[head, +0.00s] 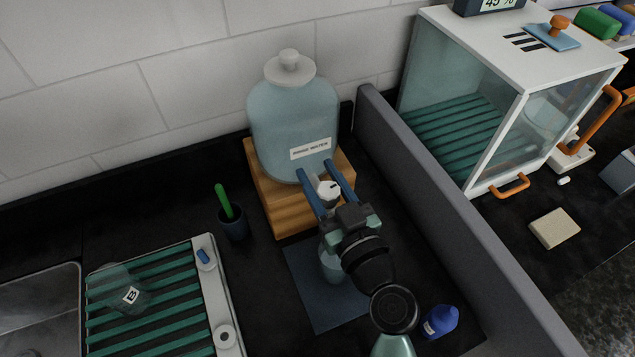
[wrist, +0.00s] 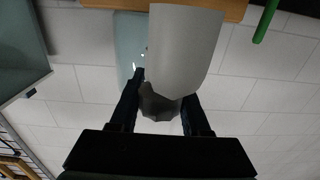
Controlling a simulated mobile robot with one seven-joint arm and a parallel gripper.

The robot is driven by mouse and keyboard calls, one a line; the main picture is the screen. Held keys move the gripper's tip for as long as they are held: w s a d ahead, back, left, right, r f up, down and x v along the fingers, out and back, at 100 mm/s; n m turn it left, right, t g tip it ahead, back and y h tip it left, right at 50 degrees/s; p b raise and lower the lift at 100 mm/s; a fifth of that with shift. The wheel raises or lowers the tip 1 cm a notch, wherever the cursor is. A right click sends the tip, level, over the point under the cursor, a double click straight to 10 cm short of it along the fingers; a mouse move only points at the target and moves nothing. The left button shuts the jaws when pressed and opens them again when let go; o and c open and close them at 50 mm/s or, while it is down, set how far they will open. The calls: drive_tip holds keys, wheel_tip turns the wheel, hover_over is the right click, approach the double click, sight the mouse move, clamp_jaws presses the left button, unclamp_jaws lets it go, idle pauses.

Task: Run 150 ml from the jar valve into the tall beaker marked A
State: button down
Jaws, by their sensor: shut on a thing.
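The jar (head: 292,115) is a large pale blue vessel with a lid and a label reading "RINSE WATER". Its valve (head: 329,191) is a light tap low on its front. My gripper (head: 316,176) reaches it from the front, its blue fingers on either side, shut on the valve's knob; the wrist view shows the dark grey knob (wrist: 160,105) between the fingers. A clear beaker (head: 329,268) stands below the valve, partly hidden by my gripper. It seems to hold some pale liquid; its mark and level cannot be read.
The jar stands on a wooden block (head: 285,217). The beaker is on a dark mat (head: 310,305). A beaker marked B (head: 122,283) lies on the green-slatted rack at left.

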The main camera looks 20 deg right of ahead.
drive_tip(key=m+h, duration=0.1)
drive_tip(key=h+p, duration=0.1)
drive_tip(key=shift+d+m+h, duration=0.2)
drive_tip(key=shift+m+h, duration=0.2)
drive_tip(key=shift+d+h, duration=0.1)
drive_tip(key=shift+h, duration=0.3)
drive_tip(key=shift+c, duration=1.8)
unclamp_jaws()
drive_tip(key=shift+s, duration=0.15)
drive_tip(key=s+a+b, duration=0.1)
drive_tip(key=s+b, duration=0.4)
drive_tip(key=s, duration=0.7)
drive_tip(key=shift+s+a+b, duration=0.3)
drive_tip(key=shift+a+b, duration=0.05)
drive_tip(key=shift+a, duration=0.05)
